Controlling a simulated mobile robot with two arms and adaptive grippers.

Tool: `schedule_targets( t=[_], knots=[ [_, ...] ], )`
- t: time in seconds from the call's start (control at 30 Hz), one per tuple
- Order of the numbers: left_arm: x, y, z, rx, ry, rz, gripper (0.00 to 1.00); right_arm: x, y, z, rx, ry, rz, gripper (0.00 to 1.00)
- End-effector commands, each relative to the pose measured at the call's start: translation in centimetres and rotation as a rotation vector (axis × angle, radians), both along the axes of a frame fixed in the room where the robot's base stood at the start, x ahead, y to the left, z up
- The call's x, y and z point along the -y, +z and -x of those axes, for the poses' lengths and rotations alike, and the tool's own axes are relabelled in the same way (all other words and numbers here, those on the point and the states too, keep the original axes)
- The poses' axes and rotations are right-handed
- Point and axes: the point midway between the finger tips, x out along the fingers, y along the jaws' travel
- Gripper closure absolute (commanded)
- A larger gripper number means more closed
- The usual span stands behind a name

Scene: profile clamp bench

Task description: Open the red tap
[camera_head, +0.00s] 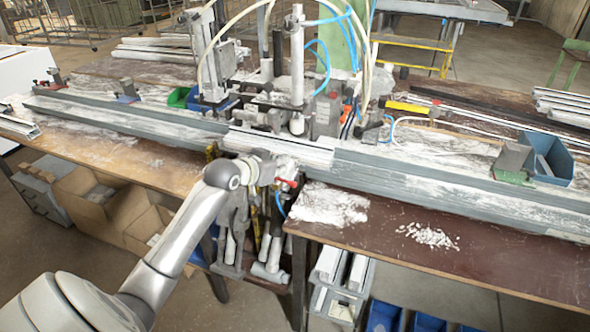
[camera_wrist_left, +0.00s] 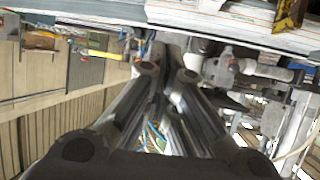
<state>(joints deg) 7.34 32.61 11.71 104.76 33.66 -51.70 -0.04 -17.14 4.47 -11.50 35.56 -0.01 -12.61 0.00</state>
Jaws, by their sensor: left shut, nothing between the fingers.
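The red tap (camera_head: 291,184) is a small red handle at the front edge of the bench, just below the profile clamp in the head view. Grey pipe fittings hang around and below it. My left gripper (camera_head: 272,168) is at the bench edge, close to the tap on its left. I cannot tell whether it touches the tap. In the left wrist view my left gripper (camera_wrist_left: 167,72) points toward the bench edge, shut and empty. I cannot make out the red tap there. My right gripper is not in view.
The clamp machine (camera_head: 297,75) with hoses stands over long grey profiles (camera_head: 440,185) on the bench. White chips (camera_head: 428,236) lie on the brown bench top (camera_head: 480,262). Cardboard boxes (camera_head: 105,200) stand below on the left. Blue bins (camera_head: 385,316) are below right.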

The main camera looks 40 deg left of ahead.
Motion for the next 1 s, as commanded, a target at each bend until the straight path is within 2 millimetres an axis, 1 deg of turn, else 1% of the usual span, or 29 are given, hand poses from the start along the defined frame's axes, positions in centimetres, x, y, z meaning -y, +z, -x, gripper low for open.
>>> schedule_targets(
  t=[0.23, 0.37, 0.8, 1.0],
  knots=[
    [0.0, -0.1, -0.2, 0.0, 0.001, 0.0, 1.0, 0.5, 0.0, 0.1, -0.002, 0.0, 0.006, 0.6],
    [-0.1, -0.5, -1.0, -0.001, 0.003, 0.003, 1.0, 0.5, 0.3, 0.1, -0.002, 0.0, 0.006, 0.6],
    [-0.2, -3.3, -6.8, -0.002, 0.001, 0.003, 1.0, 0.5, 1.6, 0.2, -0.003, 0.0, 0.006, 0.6],
    [-0.2, -4.4, -9.2, -0.001, 0.001, 0.003, 1.0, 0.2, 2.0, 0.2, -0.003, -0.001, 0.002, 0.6]
  ],
)
